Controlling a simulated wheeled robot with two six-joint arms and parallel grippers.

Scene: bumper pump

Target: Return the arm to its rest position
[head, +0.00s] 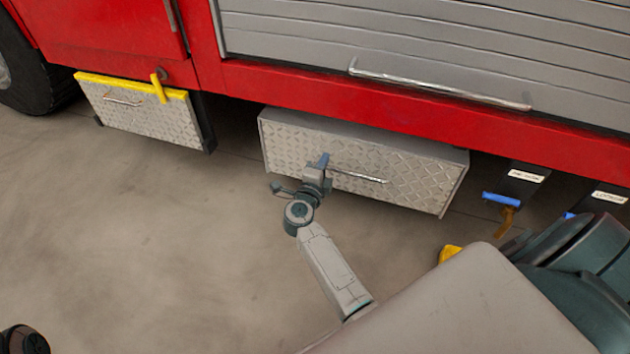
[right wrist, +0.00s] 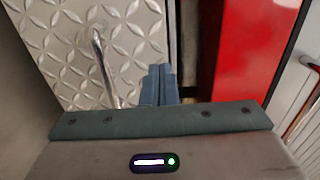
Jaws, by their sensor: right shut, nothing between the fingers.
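My right gripper (head: 323,160) is in front of the middle diamond-plate drawer (head: 290,145) under the red truck, close to the left end of its bar handle (head: 358,175). Its blue-grey fingers point toward the truck. In the right wrist view the two fingers (right wrist: 159,84) are together with nothing between them. The handle (right wrist: 104,70) shows to the left of the fingers there, apart from them in the picture. The drawer front (right wrist: 75,45) lies behind. My left gripper does not show.
A yellow-topped diamond-plate box (head: 140,110) hangs at the left by a tyre (head: 45,85). A roller shutter with a long bar (head: 440,85) is above. A blue-handled valve (head: 500,199) and labelled boxes are at the right.

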